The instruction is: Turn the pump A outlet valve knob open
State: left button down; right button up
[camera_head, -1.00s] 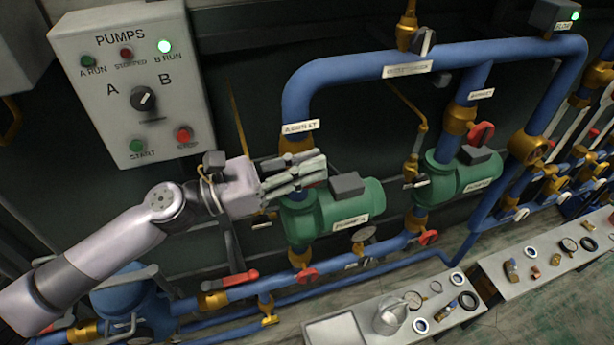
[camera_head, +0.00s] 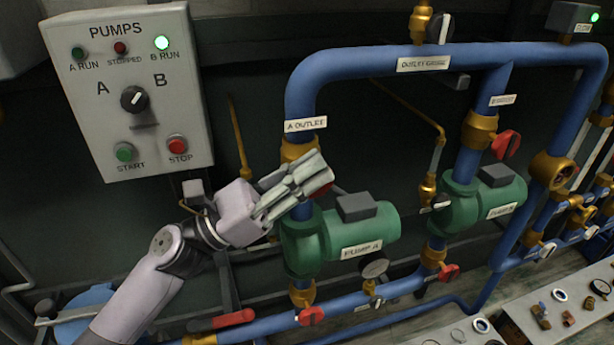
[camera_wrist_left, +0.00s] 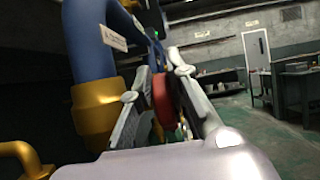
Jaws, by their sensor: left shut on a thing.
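The pump A outlet valve is a brass fitting (camera_head: 296,150) on the blue vertical pipe under the "A OUTLET" label (camera_head: 305,124). Its red knob (camera_wrist_left: 164,101) shows between the fingers in the left wrist view. Only a sliver of red shows past the fingertips in the head view. My left gripper (camera_head: 318,180) comes in from the left in front of the valve, shut on the red knob. The fingers hide most of the knob in the head view, so its exact angle is hard to tell. Green pump A (camera_head: 362,229) is just below. My right gripper is not in view.
The control panel (camera_head: 130,90) with its lit green B RUN lamp hangs at upper left. Pump B (camera_head: 483,203) and its red outlet knob (camera_head: 506,145) stand to the right. A gauge (camera_head: 374,269) and red inlet knobs are below. A bench (camera_head: 590,270) with loose parts is at lower right.

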pick_arm(q)
jog(key=c, duration=1.5)
grip_release()
jog(key=shift+c, duration=0.2)
jog(key=v, duration=1.2)
